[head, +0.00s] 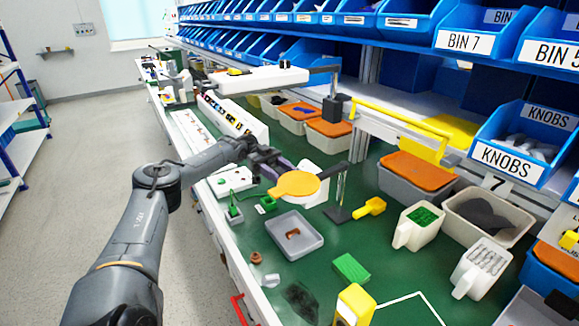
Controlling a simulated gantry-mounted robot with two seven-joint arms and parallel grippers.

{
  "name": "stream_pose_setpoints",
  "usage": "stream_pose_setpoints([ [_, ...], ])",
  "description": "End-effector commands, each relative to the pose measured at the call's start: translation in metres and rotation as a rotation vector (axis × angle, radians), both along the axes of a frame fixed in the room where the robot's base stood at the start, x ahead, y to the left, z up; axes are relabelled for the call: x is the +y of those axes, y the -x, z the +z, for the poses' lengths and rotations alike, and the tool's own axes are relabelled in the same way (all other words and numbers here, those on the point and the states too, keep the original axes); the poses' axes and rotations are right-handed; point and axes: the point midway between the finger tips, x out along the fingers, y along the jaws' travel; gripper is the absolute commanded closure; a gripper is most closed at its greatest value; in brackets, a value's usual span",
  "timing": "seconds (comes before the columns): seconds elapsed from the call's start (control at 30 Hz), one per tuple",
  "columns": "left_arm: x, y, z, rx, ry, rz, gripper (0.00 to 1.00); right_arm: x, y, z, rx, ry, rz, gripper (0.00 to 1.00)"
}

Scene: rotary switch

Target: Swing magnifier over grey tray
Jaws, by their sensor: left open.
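The grey tray (275,243) lies on the green bench top and holds a small brown part (293,233). A flat orange disc (298,184), which looks like the magnifier, hangs above the bench, behind the tray. A pale rounded piece (313,192) shows behind it, and a thin post on a dark base (338,214) stands to its right. My left gripper (273,172) is open at the disc's upper left side. Its fingers are small and partly hidden, so I cannot tell whether they touch the disc. My right gripper is not in view.
A yellow piece (370,208) lies right of the post. A green block (351,268) and a yellow-topped object (355,305) are nearer. White cups (418,226) and lidded bins (415,172) line the right. Blue bins fill the shelves above. Bench around the tray's right is clear.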

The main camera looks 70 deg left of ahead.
Motion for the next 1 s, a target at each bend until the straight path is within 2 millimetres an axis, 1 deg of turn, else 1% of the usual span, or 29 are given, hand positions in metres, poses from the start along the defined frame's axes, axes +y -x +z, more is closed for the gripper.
stream_pose_setpoints([
  [0.17,0.000,0.000,0.018,-0.002,-0.002,0.000,0.49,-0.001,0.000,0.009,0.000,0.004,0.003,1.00],
  [0.33,-0.002,-0.001,0.048,-0.004,-0.001,-0.003,0.49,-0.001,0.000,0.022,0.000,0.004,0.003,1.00],
  [0.7,-0.065,-0.036,0.087,-0.005,-0.001,-0.005,0.49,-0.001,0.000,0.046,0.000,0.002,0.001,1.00],
  [0.83,-0.081,-0.046,0.097,-0.005,0.000,-0.004,0.49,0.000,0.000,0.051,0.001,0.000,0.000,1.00],
  [1.0,-0.095,-0.055,0.105,-0.003,0.001,-0.002,0.49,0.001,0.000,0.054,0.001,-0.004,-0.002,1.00],
])
